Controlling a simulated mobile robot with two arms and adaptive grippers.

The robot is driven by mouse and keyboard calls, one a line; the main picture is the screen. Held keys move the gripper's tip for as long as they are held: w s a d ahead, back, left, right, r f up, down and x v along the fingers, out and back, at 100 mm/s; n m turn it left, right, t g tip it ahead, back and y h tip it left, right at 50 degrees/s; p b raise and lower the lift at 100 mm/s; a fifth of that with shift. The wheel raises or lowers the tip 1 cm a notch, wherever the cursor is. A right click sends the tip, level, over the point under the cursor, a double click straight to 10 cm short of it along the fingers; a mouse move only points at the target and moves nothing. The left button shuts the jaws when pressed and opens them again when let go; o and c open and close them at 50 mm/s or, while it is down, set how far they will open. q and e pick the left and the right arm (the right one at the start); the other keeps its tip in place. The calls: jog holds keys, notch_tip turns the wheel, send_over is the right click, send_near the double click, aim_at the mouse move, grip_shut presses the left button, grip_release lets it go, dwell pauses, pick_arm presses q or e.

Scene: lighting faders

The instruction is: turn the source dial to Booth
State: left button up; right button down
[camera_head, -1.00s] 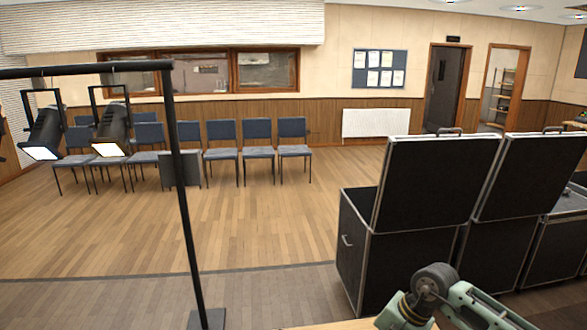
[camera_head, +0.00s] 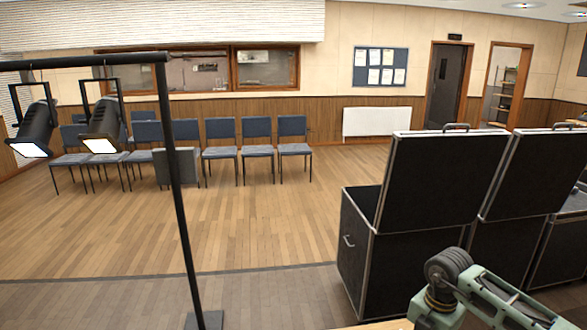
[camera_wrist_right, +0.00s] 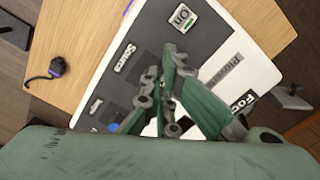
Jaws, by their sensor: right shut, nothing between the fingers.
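In the right wrist view a dark grey control panel (camera_wrist_right: 205,42) with a white border lies on a wooden table. A label reading "Source" (camera_wrist_right: 124,58) is on its left part. The source dial itself I cannot make out; my gripper may be covering it. My right gripper (camera_wrist_right: 172,62) is over the middle of the panel, to the right of the Source label. It is shut and empty. Whether it touches anything is unclear. In the head view only part of my right arm (camera_head: 470,290) shows, at the bottom right. My left gripper is in neither view.
An "On" control (camera_wrist_right: 183,17) is at the panel's top, a "Focus" label (camera_wrist_right: 242,102) at its right and a blue knob (camera_wrist_right: 113,127) at lower left. A dark cable (camera_wrist_right: 48,75) lies on the table. Black cases (camera_head: 440,185) and a lamp stand (camera_head: 185,220) are ahead.

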notch_tip(320, 180, down, 2)
jog(key=shift+f+b, duration=0.1)
jog(key=shift+b, duration=0.35)
jog(key=shift+s, duration=0.25)
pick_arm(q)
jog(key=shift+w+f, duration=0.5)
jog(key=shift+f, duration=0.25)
pick_arm(e)
jog(key=shift+f, duration=0.1)
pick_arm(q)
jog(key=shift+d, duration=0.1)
